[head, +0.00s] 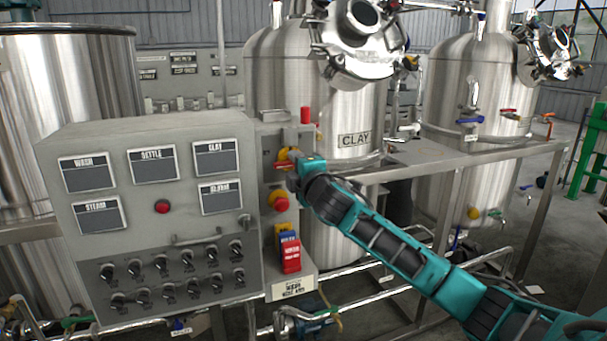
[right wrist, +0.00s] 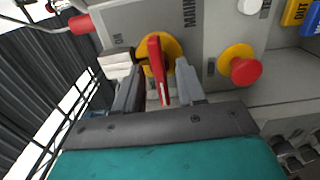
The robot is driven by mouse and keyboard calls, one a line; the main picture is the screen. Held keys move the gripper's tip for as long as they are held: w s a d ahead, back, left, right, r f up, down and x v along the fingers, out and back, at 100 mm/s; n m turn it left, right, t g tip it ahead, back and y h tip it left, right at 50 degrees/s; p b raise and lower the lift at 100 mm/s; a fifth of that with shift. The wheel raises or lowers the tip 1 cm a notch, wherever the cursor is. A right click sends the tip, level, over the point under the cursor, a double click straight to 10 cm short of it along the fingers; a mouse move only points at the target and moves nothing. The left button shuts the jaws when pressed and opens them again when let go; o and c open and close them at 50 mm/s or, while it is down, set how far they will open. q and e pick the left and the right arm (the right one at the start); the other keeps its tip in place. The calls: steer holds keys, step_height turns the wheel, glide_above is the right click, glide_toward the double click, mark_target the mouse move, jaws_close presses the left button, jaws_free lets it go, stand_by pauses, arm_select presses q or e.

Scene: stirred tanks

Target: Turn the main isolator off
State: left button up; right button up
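The main isolator is a red handle (right wrist: 155,62) on a yellow disc (right wrist: 174,48), set on a grey panel with an ON label (right wrist: 117,41) beside it. In the head view the handle (head: 284,166) lies roughly sideways, partly hidden by my gripper. My right gripper (right wrist: 158,82) is at the isolator, its two grey fingers on either side of the handle. Gaps show between the fingers and the handle, so it looks open around it. In the head view my right gripper (head: 296,172) reaches in from the right. My left gripper is not in view.
A red stop button (head: 280,201) on yellow sits just below the isolator, also in the wrist view (right wrist: 244,70). Blue and red tags (head: 290,252) hang lower. A grey control cabinet (head: 160,215) stands left; a steel tank (head: 345,210) stands behind. A red lamp (head: 305,115) is above.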

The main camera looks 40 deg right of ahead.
steer(key=b+v, duration=0.1)
steer(key=v, duration=1.1)
steer(key=shift+s, duration=0.3)
steer(key=shift+a, duration=0.1)
steer(key=s+a+f+m+g+y, duration=0.25)
steer(key=a+f, duration=0.25)
steer(key=f, duration=0.7)
steer(key=s+a+f+m+g+y, duration=0.2)
steer(key=s+a+f+m, duration=0.15)
steer(key=f, duration=0.85)
steer(key=s+a+f+m+g+y, duration=0.1)
steer(key=s+a+f+m+g, duration=0.1)
steer(key=s+a+f+m, duration=0.4)
steer(key=s+a+f, duration=0.4)
steer(key=s+f, duration=0.4)
steer(key=shift+a+m, duration=0.15)
steer(key=shift+m, duration=0.25)
steer(key=shift+y, duration=0.25)
